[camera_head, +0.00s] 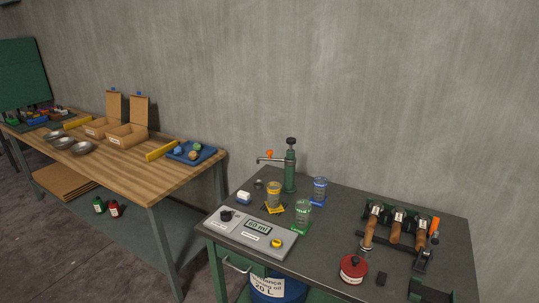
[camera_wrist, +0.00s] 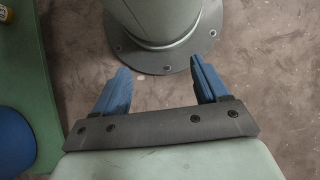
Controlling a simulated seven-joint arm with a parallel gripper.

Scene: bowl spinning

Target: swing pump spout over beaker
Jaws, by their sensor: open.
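The green pump (camera_head: 290,170) stands upright at the back left of the dark bench in the head view. Its thin spout (camera_head: 270,159) points left, with an orange piece at its end. Three beakers stand near it: a yellow one (camera_head: 273,195) in front, a green one (camera_head: 303,212) nearer the front, and a blue one (camera_head: 319,188) to the right. The spout's end lies left of all three. My gripper (camera_wrist: 161,75) shows only in the wrist view. Its two blue fingers are apart with nothing between them, above the floor and away from the bench objects.
A grey control panel (camera_head: 245,234) reading 50 ml lies at the bench's front left. A rack of wooden-handled tools (camera_head: 396,230) and a red can (camera_head: 353,269) stand right. A blue drum (camera_head: 280,288) is under the bench. A wooden table (camera_head: 140,178) stands left.

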